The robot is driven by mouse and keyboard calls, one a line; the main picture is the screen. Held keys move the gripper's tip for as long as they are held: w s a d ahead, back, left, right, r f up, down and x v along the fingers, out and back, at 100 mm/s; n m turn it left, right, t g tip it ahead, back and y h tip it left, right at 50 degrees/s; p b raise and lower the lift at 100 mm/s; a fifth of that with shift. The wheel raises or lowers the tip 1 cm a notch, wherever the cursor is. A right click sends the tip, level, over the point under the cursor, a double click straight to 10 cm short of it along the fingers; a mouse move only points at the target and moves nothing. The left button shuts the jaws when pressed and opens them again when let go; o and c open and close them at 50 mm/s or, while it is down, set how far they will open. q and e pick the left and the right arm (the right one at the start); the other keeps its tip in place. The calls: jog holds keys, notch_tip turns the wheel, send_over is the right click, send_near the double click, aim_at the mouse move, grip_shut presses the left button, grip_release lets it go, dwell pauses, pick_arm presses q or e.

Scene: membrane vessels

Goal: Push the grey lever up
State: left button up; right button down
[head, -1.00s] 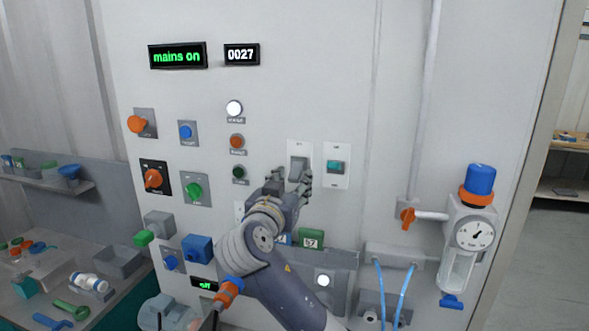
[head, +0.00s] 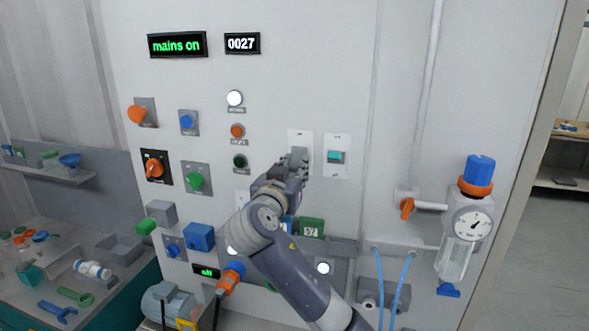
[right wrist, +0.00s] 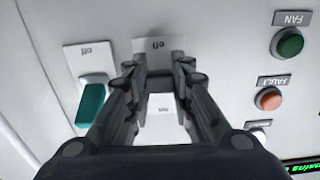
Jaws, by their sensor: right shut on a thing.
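The grey lever (head: 299,154) sits on a white plate (head: 307,135) on the upright panel, just left of a similar plate with a teal switch (head: 335,157). My right gripper (head: 296,171) is at the lever from below, shut on it, and its fingers hide part of it. In the right wrist view, which is upside down to the panel, the gripper (right wrist: 159,68) has one finger on each side of the lever (right wrist: 159,84). An "off" label shows on its plate (right wrist: 152,45). My left gripper is not in view.
Indicator lamps and coloured knobs, such as a green knob (head: 195,180), are left of the lever. A gauge unit (head: 470,228) with a blue cap is at the right. The panel above the lever is clear.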

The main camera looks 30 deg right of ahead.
aim_at(296, 158)
jog(key=shift+r, duration=0.1)
jog(key=shift+s+a+r+g+y, duration=0.15)
jog(key=shift+r+g+y, duration=0.3)
jog(key=shift+y, duration=0.35)
jog(key=shift+a+r+g+y, duration=0.1)
jog(key=shift+r+g+y, duration=0.4)
jog(key=shift+g+y, duration=0.4)
jog(key=g+y, duration=0.1)
jog(key=r+g+y, duration=0.1)
jog(key=y, duration=0.1)
jog(key=shift+r+g, duration=0.25)
jog(key=shift+d+r+g+y, duration=0.25)
jog(key=shift+g+y, duration=0.25)
jog(key=shift+y, duration=0.1)
jog(key=c, duration=1.4)
grip_release()
jog(key=shift+w, duration=0.2)
